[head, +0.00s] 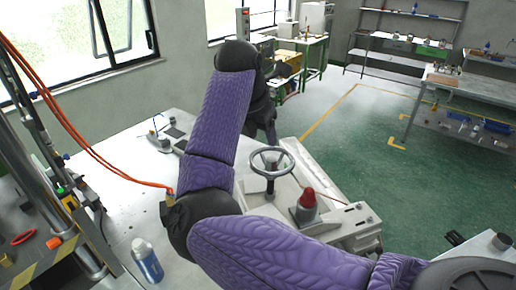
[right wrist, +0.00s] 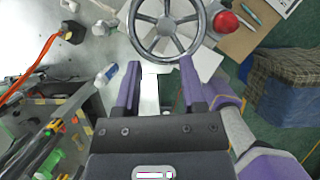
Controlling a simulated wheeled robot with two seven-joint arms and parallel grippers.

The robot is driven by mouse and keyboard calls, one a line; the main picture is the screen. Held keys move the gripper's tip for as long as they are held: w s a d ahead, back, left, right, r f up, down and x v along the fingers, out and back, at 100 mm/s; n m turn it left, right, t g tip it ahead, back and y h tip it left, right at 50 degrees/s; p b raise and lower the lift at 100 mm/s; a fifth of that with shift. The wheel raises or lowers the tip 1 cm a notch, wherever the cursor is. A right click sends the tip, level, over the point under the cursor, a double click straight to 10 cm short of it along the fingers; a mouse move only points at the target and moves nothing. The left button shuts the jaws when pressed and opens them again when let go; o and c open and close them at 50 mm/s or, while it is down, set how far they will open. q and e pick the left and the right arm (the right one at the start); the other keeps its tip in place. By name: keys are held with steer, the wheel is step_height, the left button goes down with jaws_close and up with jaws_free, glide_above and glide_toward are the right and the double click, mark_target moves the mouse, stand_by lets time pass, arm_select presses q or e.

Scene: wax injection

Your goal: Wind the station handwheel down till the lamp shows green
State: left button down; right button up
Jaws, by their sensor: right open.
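The grey spoked handwheel (head: 272,162) stands on a short post on the light station in the middle of the head view. It also shows at the top of the right wrist view (right wrist: 167,55). The lamp (head: 307,200) is a red dome on a grey base beside the wheel; it looks red in the right wrist view too (right wrist: 226,23). My right gripper (right wrist: 158,68) is open, with nothing between its purple fingers, and the wheel's rim lies just beyond the fingertips. In the head view my arm largely hides this gripper. My left gripper is not in view.
A blue and white bottle (head: 147,262) stands on the white table at left. Orange hoses (head: 100,160) hang near a metal-columned machine. Shelving (head: 400,45) and a workbench (head: 455,85) stand at the back right. The green floor between is clear.

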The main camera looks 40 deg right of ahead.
mark_target(271, 159)
steer(key=f, duration=0.1)
steer(key=d+f+p, duration=0.1)
steer(key=f, duration=0.1)
steer(key=shift+s+d, duration=0.15)
steer(key=shift+s, duration=0.2)
steer(key=p+x, duration=0.2)
steer(key=x, duration=0.3)
steer(key=shift+w, duration=0.2)
steer(key=shift+d+f, duration=0.1)
steer(key=shift+f, duration=0.3)
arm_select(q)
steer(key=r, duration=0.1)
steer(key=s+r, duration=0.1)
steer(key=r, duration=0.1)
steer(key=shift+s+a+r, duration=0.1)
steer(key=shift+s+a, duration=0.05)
arm_select(e)
steer(key=shift+c, duration=0.2)
jaws_close()
